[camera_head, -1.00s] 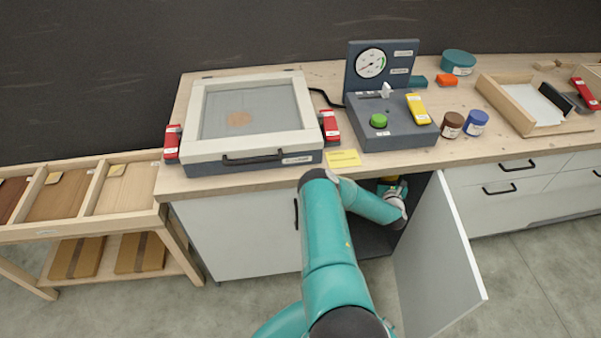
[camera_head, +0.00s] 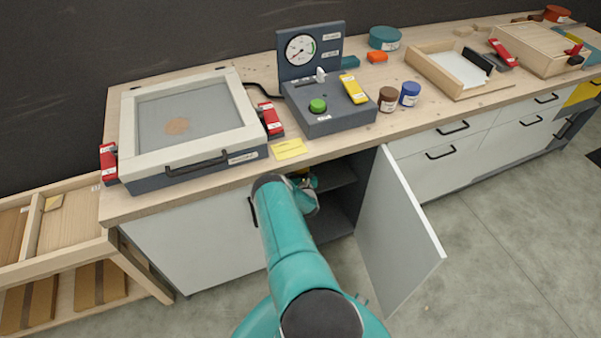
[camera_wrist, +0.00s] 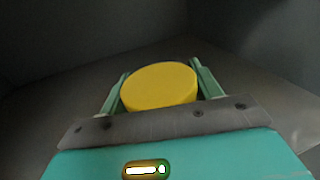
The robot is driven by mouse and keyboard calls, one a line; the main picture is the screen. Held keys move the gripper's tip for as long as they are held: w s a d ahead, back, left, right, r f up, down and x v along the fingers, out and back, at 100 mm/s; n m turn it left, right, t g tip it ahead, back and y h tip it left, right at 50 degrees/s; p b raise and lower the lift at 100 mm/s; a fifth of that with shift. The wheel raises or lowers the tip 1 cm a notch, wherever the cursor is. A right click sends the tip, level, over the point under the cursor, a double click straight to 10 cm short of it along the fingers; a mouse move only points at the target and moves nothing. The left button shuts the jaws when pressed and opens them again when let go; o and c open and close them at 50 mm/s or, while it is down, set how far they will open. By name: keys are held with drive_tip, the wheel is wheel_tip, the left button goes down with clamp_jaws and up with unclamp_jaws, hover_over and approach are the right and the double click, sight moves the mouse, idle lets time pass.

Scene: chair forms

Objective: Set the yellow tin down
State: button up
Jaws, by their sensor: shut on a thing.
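The yellow tin (camera_wrist: 160,86) is round with a flat top and sits between the two green fingers of my gripper (camera_wrist: 160,70) in the wrist view. My gripper is shut on it. Grey cabinet walls and a grey surface surround the tin; I cannot tell whether it touches that surface. In the head view my arm reaches into the open cabinet (camera_head: 338,215) under the bench. There my gripper is mostly hidden by my arm and the bench edge, with only a bit of yellow showing.
The cabinet door (camera_head: 398,235) stands open to the right of my arm. A shelf (camera_head: 335,177) shows inside the cabinet. The bench above carries a framed press (camera_head: 190,125), a gauge box (camera_head: 330,108), a brown jar (camera_head: 387,99) and a blue jar (camera_head: 410,93).

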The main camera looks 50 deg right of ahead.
drive_tip(key=shift+f, duration=1.5)
drive_tip(key=shift+f, duration=0.1)
drive_tip(key=o, duration=1.1)
drive_tip(key=shift+s+a, duration=0.1)
drive_tip(key=v, duration=1.1)
drive_tip(key=shift+s+a, duration=0.2)
drive_tip(key=shift+s, duration=0.1)
